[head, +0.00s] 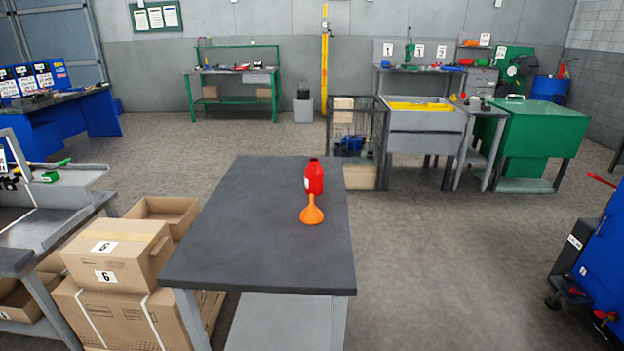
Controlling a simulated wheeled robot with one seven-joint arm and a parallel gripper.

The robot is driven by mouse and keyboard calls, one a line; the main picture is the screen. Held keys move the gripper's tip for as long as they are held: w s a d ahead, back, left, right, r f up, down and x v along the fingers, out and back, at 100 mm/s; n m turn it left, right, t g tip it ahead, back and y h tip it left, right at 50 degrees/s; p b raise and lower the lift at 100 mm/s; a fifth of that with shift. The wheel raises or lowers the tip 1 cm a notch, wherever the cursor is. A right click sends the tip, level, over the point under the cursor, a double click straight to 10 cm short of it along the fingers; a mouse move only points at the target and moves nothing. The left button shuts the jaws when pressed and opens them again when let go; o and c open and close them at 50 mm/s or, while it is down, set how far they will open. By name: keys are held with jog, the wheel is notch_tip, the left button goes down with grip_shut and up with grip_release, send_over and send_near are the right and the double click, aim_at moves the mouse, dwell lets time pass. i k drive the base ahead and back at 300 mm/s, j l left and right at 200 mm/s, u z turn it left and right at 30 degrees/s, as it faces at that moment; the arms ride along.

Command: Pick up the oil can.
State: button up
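A red bottle-like can (314,180) with a dark top and a pale label stands upright on the dark grey table (250,215), near its right edge. It is the only can-like thing on this table; I cannot tell for sure that it is the oil can. An orange funnel (312,212) sits in front of it, spout up, and slightly overlaps its lower part in the picture. My gripper is not in view.
Cardboard boxes (118,252) stand at the table's left. A blue cabinet (604,265) is at the far right. Workbenches, including a green one (234,72), line the back wall. The floor right of the table is clear.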

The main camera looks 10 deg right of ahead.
aim_at(314, 173)
jog(key=i+j+z, duration=0.3)
jog(key=i+j, duration=0.95)
jog(key=j, duration=0.15)
